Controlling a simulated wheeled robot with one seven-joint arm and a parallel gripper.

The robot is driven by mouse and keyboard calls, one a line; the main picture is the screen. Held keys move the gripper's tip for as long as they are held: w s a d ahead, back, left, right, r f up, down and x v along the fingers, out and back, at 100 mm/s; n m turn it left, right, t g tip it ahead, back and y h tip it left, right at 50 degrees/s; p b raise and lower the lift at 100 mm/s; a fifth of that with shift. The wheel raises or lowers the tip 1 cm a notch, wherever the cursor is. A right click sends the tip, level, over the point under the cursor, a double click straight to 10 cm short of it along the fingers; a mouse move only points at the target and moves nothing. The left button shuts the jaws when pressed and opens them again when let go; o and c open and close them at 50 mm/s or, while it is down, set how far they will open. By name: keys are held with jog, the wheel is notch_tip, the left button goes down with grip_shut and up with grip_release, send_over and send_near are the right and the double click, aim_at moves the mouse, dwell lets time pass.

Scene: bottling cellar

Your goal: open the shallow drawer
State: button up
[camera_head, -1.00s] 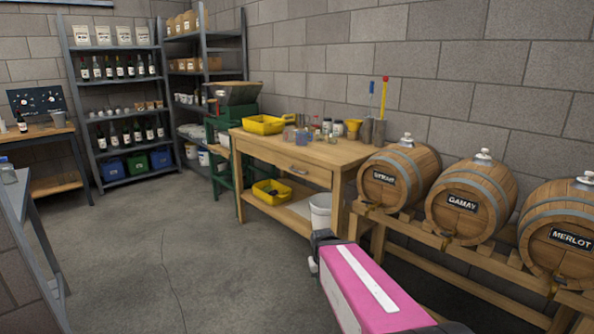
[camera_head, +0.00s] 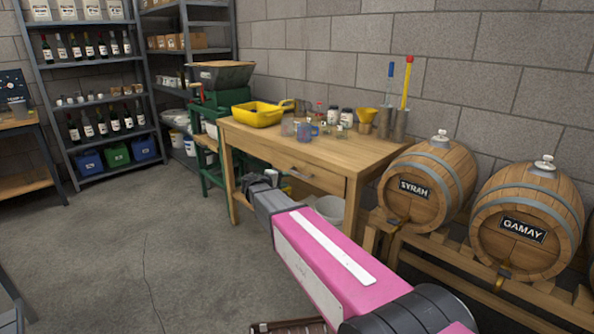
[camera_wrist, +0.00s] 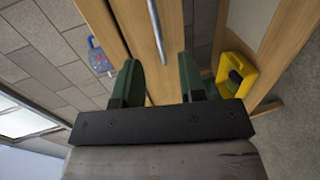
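The shallow drawer (camera_head: 322,181) is in the front of the wooden workbench, under its top, and looks shut. Its metal bar handle (camera_head: 300,172) shows at the middle of the front. My gripper (camera_head: 262,178) is in front of the bench, left of the handle in the head view, its fingertips hard to make out there. In the wrist view my gripper's two green fingers (camera_wrist: 158,70) are spread with nothing held. The handle (camera_wrist: 156,30) shows there ahead, its near end appearing between the fingertips. I cannot tell how far off it is.
A white bucket (camera_head: 330,208) and a yellow tub (camera_wrist: 246,58) are below. Barrels (camera_head: 430,183) stand at right.

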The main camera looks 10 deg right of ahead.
aim_at(300, 175)
jog(key=x, duration=1)
jog(key=shift+w+d+r, duration=0.15)
jog(key=shift+w, duration=0.4)
grip_shut()
